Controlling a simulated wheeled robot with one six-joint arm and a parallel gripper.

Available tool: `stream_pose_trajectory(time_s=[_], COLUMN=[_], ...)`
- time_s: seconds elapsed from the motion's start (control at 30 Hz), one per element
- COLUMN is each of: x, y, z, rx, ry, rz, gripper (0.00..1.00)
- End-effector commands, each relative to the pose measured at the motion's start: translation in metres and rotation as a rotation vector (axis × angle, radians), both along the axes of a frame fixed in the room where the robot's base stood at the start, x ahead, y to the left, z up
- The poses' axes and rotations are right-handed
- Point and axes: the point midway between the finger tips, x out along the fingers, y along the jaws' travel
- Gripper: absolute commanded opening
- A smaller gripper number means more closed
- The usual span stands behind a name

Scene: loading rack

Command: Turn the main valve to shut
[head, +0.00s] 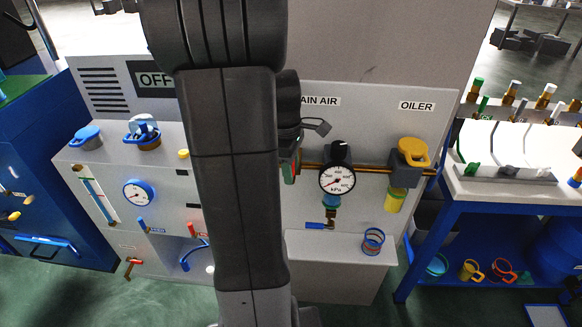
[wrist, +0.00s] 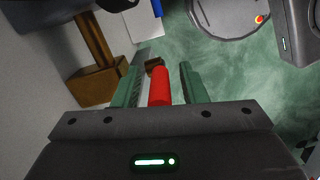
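The main valve's red lever handle (wrist: 159,86) lies between the two green fingers of my gripper (wrist: 161,74) in the wrist view. The fingers are open, with a visible gap on each side of the handle. A brass fitting (wrist: 97,86) and pipe stand to the left of the fingers. In the head view my arm hides most of the valve. Only a bit of red and green shows at my gripper (head: 291,167), below the partly covered "MAIN AIR" label (head: 320,101).
A pressure gauge (head: 337,180) with a black knob sits on the brass line just right of my gripper. A yellow-topped oiler (head: 408,155) is farther right. A blue-handled valve (head: 319,226) is below the gauge. A grey panel backs the line.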

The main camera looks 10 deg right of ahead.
Motion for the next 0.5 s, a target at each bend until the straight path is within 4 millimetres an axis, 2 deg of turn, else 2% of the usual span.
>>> stream_pose_trajectory(time_s=[0.27,0.37,0.5], x=[0.001,0.002,0.004], y=[0.000,0.002,0.004], z=[0.006,0.019,0.049], rx=[0.000,0.000,-0.001], ry=[-0.003,-0.004,-0.008], rz=[0.000,0.000,0.001], gripper=[0.39,0.39,0.39])
